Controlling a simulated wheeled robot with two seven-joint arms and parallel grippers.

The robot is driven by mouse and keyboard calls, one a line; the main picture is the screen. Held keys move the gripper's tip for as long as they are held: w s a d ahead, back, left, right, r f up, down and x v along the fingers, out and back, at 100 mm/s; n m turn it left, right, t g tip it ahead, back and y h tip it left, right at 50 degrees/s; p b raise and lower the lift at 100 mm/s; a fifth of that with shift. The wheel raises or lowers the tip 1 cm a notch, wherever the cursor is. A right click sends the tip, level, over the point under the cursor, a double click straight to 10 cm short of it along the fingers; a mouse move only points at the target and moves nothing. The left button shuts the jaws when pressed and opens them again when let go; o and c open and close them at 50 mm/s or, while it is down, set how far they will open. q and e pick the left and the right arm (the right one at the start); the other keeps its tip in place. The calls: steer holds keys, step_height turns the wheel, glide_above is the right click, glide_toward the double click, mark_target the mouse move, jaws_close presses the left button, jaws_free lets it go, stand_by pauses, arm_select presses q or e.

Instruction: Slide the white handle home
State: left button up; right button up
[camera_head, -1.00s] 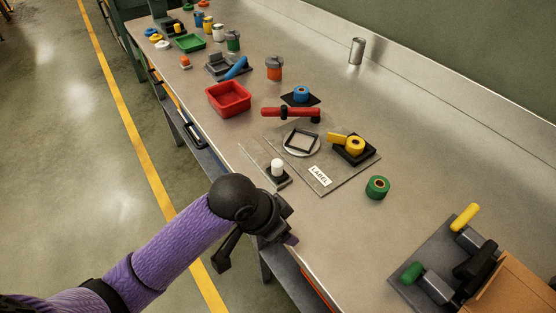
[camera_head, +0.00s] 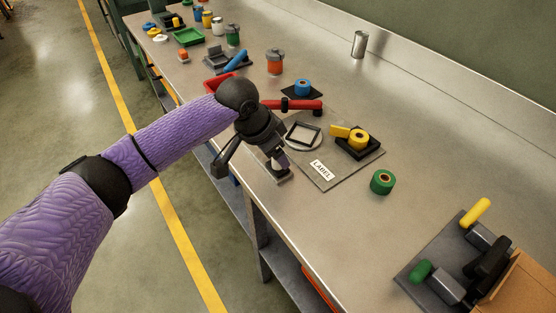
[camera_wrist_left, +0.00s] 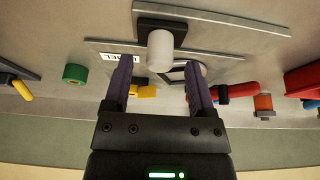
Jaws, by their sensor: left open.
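The white handle (camera_wrist_left: 160,50) is a short white cylinder on a dark block (camera_wrist_left: 160,24) at the edge of a grey plate (camera_head: 347,172). In the head view my left gripper mostly covers it. My left gripper (camera_head: 279,160) is open at the handle, coming in from the left. In the left wrist view its two purple fingers (camera_wrist_left: 158,68) stand apart on either side of the handle's near end. I cannot tell whether either finger touches it. My right gripper is not in view.
A red bar (camera_head: 300,105) lies behind. A green roll (camera_head: 382,182) stands right of the plate.

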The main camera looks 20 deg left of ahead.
arm_select(q)
steer(key=shift+x, duration=1.05)
jaws_close()
stand_by(0.6)
